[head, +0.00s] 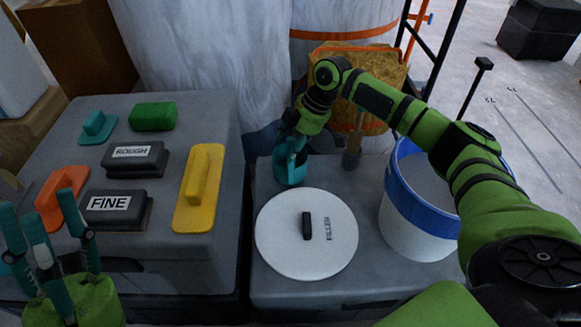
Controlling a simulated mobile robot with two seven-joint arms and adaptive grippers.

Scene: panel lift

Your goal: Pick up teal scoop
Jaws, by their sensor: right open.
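A teal scoop (289,176) stands on the right grey case, just behind the white round lid marked FILLER (280,247). My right gripper (291,157) reaches down over the scoop from above. Its fingers are open at the scoop's upper part. They are small and similar in colour, so I cannot tell whether they touch it. My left gripper (42,212) is open and empty at the lower left, its fingers pointing up and spread.
The left grey case (222,120) holds a yellow float (199,188), an orange float (51,206), a teal float (97,128), a green block (153,116), and blocks marked ROUGH (132,158) and FINE (113,205). A blue-rimmed white bucket (410,228) stands right of the lid.

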